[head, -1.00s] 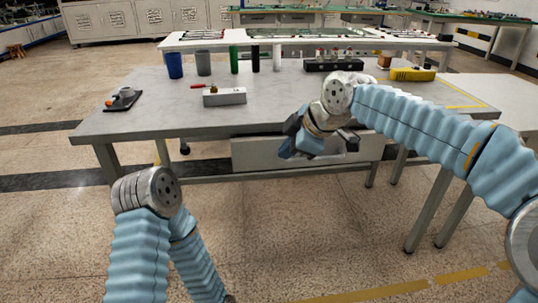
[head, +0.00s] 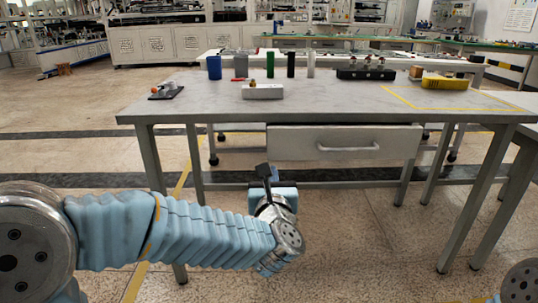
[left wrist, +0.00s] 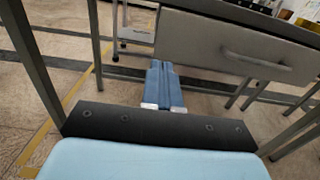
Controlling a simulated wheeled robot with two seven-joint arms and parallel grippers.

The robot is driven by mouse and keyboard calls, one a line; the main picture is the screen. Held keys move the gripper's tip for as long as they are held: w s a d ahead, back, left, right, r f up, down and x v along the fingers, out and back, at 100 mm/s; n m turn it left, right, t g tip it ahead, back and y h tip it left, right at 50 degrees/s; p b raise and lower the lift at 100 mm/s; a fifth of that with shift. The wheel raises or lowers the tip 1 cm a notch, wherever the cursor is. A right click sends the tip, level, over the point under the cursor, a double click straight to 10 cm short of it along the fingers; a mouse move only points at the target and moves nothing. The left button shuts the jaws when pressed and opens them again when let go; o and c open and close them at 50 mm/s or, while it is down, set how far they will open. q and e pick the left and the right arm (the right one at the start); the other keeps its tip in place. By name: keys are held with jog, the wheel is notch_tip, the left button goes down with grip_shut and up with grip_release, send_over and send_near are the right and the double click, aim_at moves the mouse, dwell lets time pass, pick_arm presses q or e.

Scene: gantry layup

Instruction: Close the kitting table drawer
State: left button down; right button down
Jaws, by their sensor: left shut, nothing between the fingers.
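The kitting table (head: 215,98) stands ahead in the head view. Its grey drawer (head: 290,143) hangs under the front edge, with a horizontal bar handle (head: 348,148). The drawer front sits close under the tabletop; I cannot tell whether it is fully flush. The drawer front (left wrist: 210,42) and handle (left wrist: 257,61) also show in the left wrist view. My left gripper (head: 284,186) is low, in front of and below the drawer's left part, apart from it. Its blue fingers (left wrist: 163,72) are together and empty. My right gripper is out of frame.
Table legs (head: 150,160) flank the drawer. The floor in front is open.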

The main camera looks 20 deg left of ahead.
aim_at(270, 144)
pick_arm(q)
jog(key=p+x, duration=0.2)
jog(key=x, duration=1)
jog(key=shift+w+a+f, duration=0.1)
jog(key=shift+w, duration=0.3)
